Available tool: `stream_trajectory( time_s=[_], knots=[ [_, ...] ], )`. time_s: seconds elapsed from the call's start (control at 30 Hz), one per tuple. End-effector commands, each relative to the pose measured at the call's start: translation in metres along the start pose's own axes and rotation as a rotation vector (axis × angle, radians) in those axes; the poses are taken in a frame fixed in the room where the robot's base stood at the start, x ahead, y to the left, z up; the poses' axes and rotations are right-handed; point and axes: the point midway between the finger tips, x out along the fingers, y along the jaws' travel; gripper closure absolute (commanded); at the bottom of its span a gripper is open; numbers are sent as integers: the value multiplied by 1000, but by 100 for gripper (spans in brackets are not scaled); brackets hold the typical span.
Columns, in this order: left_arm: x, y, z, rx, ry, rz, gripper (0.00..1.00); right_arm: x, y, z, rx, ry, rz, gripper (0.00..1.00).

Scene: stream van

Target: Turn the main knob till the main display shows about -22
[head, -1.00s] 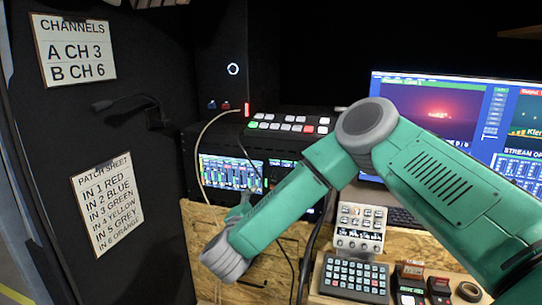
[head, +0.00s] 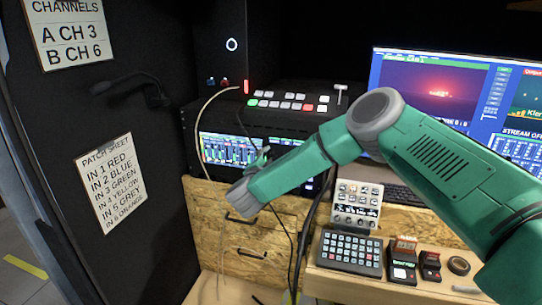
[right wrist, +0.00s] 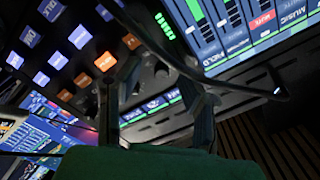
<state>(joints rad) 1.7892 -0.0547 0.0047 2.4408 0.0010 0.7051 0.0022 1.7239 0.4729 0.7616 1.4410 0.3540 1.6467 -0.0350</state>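My right gripper (head: 262,157) is in front of the rack unit, at the right end of its wide lit screen (head: 219,148). In the right wrist view the two dark fingers (right wrist: 155,100) stand apart, so the gripper is open. A dark, rounded knob-like shape (right wrist: 150,74) shows beyond and between them, partly covered by a cable. I cannot tell whether the fingers touch it or whether it is the main knob. No main display reading is legible; my right arm covers part of the rack front. My left gripper is not in view.
A button panel (head: 290,104) sits on top of the rack. A pale cable (head: 203,130) hangs at its left. Right of my forearm are a small control box (head: 357,205), a keypad (head: 350,253) and a monitor (head: 440,85). Wooden drawers (head: 245,245) lie below.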

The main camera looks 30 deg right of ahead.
Motion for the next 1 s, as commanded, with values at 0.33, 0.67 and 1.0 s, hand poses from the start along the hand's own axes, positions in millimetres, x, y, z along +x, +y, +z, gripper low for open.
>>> stream_trajectory(
  time_s=[0.33, 0.67, 1.0],
  knots=[
    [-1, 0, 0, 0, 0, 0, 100, 9, 0, 0, -1, -1, -1, 66],
    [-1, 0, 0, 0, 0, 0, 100, 9, 0, 0, 0, -1, 0, 100],
    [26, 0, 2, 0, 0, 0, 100, 9, 3, 2, 213, -1, 1, 100]
  ],
)
